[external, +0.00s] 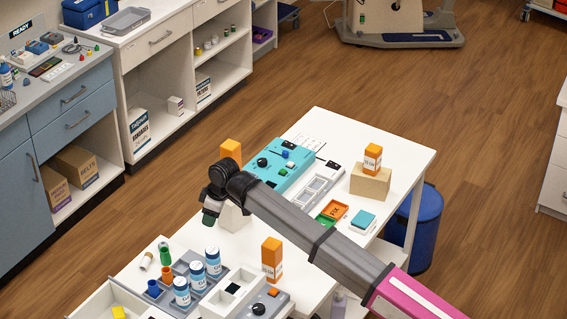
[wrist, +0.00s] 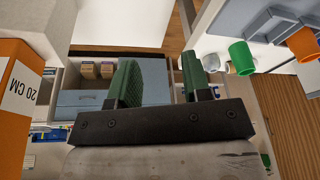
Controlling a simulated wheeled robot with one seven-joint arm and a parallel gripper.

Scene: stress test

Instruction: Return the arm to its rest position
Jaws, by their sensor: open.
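My gripper (external: 210,217) is over the middle of the white table (external: 405,160) in the external view, with my arm reaching in from the lower right. In the wrist view my gripper (wrist: 158,85) shows two green-padded fingers spread apart, with nothing between them. An orange box (wrist: 18,95) marked "20 CM" stands close at the left of the wrist view. A green cup (wrist: 242,58) is to the right of the fingers.
A teal device (external: 285,172), an orange box on a block (external: 370,186) and another orange box (external: 271,259) stand near my arm. White-and-blue bottles (external: 213,262) sit in a grey rack at the front. Open wooden floor (external: 350,80) lies beyond the table.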

